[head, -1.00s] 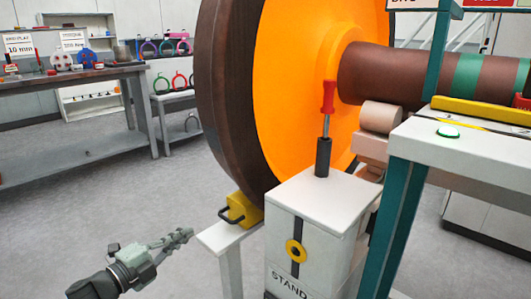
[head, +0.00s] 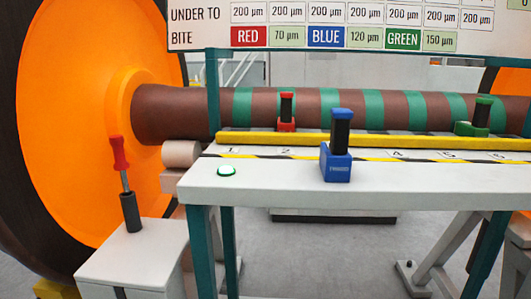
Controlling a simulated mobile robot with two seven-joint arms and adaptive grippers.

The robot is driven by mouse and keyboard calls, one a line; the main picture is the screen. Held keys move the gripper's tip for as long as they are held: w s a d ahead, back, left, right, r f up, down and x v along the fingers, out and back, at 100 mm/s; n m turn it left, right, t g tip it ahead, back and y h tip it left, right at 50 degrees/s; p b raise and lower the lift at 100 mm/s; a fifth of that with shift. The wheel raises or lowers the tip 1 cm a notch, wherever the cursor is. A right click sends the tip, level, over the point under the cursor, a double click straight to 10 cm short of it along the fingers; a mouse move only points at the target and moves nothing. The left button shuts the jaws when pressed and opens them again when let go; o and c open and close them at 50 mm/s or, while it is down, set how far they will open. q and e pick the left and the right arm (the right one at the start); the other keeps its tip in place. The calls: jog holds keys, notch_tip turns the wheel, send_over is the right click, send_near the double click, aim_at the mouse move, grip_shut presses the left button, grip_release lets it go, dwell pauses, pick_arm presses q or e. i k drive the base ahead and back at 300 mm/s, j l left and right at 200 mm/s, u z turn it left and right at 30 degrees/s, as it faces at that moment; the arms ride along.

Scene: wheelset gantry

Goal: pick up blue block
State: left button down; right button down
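The blue block (head: 336,165) stands upright on the front part of the white bench top (head: 260,187), right of centre in the head view. A black post-like handle (head: 341,130) with a blue cap rises from it. Neither of my grippers shows in the head view now.
A red block (head: 286,118) and a green block (head: 474,122) stand farther back, behind a yellow rail (head: 350,140). A red-handled tool (head: 121,155) stands on a white stand (head: 135,250) at the left. The sign (head: 340,25) hangs above.

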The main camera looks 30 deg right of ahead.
aim_at(335, 159)
jog(key=z, duration=1.35)
jog(key=l+u, duration=0.3)
jog(key=k+l+u, duration=0.25)
jog(key=l, duration=0.2)
jog(key=i, duration=0.1)
